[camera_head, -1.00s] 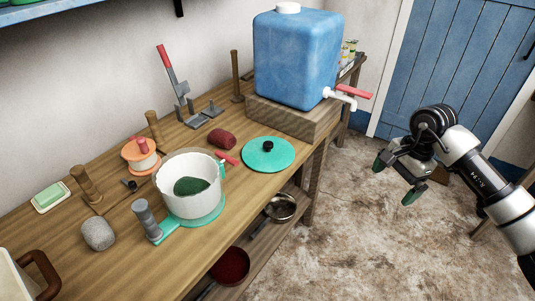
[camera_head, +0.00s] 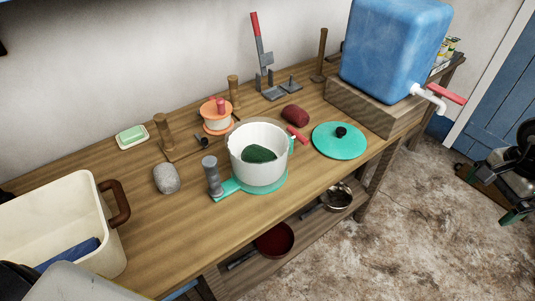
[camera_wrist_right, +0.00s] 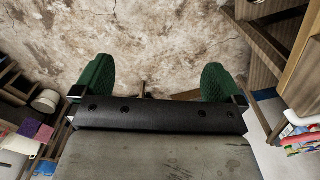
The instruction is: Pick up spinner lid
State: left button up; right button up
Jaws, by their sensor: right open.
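The spinner lid, a flat teal disc (camera_head: 345,150) with a black knob, lies on the wooden bench in the head view, right of the white spinner bowl (camera_head: 258,165) and in front of the blue water tank. The bowl has a teal base with a grey crank handle and holds something dark green. My right gripper (camera_head: 492,192) is at the right edge of the head view, over the floor and well apart from the lid. Its green-padded fingers stand apart and empty in the right wrist view (camera_wrist_right: 156,82); the lid is not seen there. My left gripper is not in view.
The blue tank (camera_head: 393,45) with a red-handled tap stands on a wooden block (camera_head: 372,105) behind the lid. A dark red cylinder (camera_head: 295,115) lies left of it. A cream bin (camera_head: 60,220) stands at the left. Pans sit on the lower shelf. The bench front is clear.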

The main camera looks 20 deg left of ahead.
aim_at(339, 139)
jog(key=i+u, duration=0.2)
jog(key=u, duration=0.15)
jog(key=i+l+u, duration=0.1)
jog(key=u, duration=0.25)
jog(key=i+l+u, duration=0.15)
jog(key=u, duration=0.25)
jog(key=i, duration=0.1)
